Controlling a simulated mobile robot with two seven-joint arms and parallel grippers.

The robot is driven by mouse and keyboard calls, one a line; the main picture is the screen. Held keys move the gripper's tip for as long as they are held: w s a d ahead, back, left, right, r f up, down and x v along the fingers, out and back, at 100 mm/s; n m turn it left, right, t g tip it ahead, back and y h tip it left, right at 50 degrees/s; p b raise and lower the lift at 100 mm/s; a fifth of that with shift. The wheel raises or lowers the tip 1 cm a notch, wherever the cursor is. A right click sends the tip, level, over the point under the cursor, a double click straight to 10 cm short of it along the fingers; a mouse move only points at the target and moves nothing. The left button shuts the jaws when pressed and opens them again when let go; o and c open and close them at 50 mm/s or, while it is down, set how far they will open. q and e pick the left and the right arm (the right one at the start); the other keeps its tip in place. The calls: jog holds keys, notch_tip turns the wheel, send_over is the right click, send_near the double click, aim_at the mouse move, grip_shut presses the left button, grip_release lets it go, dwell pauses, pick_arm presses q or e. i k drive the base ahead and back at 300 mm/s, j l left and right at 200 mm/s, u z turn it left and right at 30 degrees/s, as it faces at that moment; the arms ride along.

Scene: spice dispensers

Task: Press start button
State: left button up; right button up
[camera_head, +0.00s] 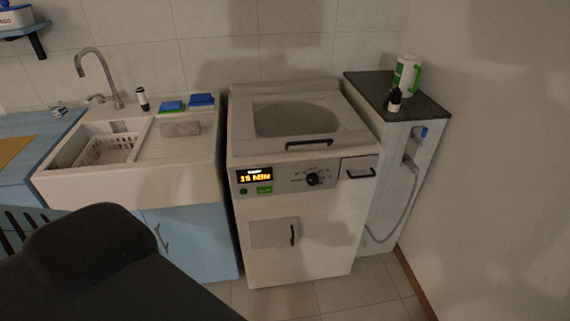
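A white top-loading washing machine (325,240) stands in the middle of the view with its lid (300,118) shut. Its front panel has a lit display (254,175) with orange text that seems to read "15 MIN". Just below the display are a small round dark green button (243,191) and a green rectangle (264,190) whose marking is too small to read. A black dial (312,179) sits to their right. Neither of my grippers is in view, and nothing touches the panel.
A sink (150,185) with a basket (108,149) adjoins the machine's left side. A narrow counter (395,95) with a white and green container (405,75) stands right. A dark rounded shape (100,245) fills the lower left. Floor in front is clear.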

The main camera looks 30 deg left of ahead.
aim_at(265, 190)
jog(key=u, duration=1.1)
